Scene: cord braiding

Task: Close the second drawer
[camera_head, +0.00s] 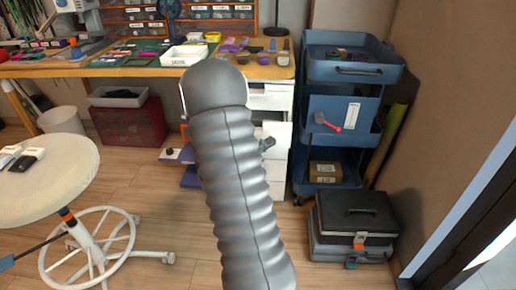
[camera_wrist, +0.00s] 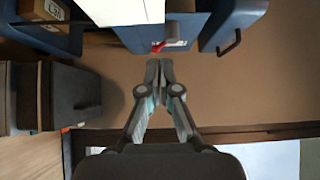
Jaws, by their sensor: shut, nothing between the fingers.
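The white drawer unit (camera_head: 272,98) stands under the right end of the workbench in the head view. My grey arm hides much of it. A white drawer front (camera_head: 280,133) shows right of my arm, partly covered, and seems to stand out from the unit. I cannot tell which drawer is the second one. A white panel with a dark knob (camera_head: 172,155) and purple items show low, left of my arm. My gripper (camera_wrist: 159,66) is shut and empty in the wrist view, in front of the brown wall and near the blue cart. No drawer shows in that view.
The blue cart (camera_head: 352,77) stands right of the drawer unit, with a red-handled tool (camera_head: 327,123) on its side. Black and grey cases (camera_head: 354,217) sit on the floor before it. The workbench (camera_head: 130,70) holds tools and trays. A round stool (camera_head: 45,180) stands left.

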